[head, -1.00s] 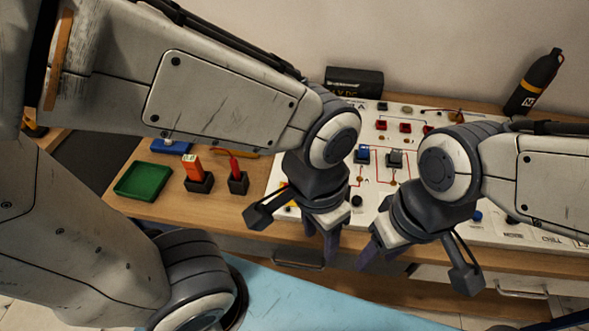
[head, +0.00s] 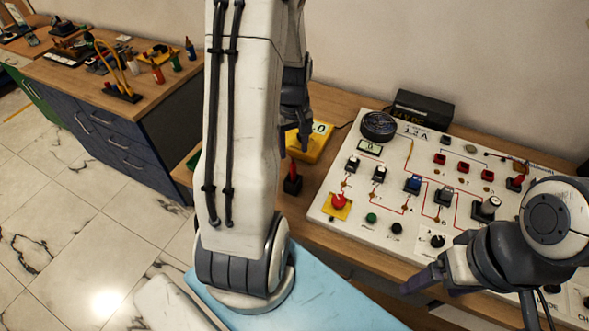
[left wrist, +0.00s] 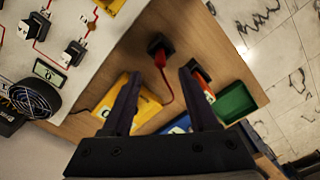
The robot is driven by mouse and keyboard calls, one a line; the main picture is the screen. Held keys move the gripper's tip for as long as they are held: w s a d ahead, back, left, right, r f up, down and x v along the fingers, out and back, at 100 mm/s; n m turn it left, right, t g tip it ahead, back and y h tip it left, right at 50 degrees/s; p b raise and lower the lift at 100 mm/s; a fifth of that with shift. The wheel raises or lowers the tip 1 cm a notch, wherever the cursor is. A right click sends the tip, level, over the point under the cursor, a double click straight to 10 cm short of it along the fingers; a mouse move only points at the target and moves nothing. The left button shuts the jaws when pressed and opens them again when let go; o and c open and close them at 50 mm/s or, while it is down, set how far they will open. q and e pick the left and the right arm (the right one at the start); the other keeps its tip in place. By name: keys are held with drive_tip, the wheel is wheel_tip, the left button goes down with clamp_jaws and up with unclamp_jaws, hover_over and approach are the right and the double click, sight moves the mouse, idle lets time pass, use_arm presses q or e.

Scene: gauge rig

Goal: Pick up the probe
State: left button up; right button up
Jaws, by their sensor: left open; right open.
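The red probe (head: 293,171) stands upright in a small black holder (head: 292,187) left of the white panel. In the left wrist view the red probe (left wrist: 160,59) sits in its black holder (left wrist: 158,42), with a red cable curving to a yellow meter (left wrist: 148,106). My left gripper (head: 298,140) is open above and behind the probe in the head view, partly hidden by my arm. In the left wrist view the probe shows between the tips of the open left gripper (left wrist: 161,72), apart from both. My right gripper (head: 424,281) is open and empty by the panel's front edge.
The white panel (head: 326,210) with switches fills the bench's right side. The yellow meter also shows in the head view (head: 317,140). An orange item (left wrist: 207,87) in a black holder stands close beside the probe, near a green tray (left wrist: 236,103) and a blue item (left wrist: 178,124).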

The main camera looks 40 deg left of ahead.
sight(293, 170)
use_arm(q)
wheel_tip(293, 170, down, 5)
drive_tip(key=shift+a+f+p, duration=0.1)
drive_tip(key=shift+a+p, duration=0.05)
drive_tip(key=shift+p, duration=0.25)
wheel_tip(293, 170, down, 4)
drive_tip(key=shift+f+p, duration=0.15)
drive_tip(key=shift+p, duration=0.85)
drive_tip(key=shift+w+f, duration=0.1)
drive_tip(key=shift+f, duration=0.35)
clamp_jaws()
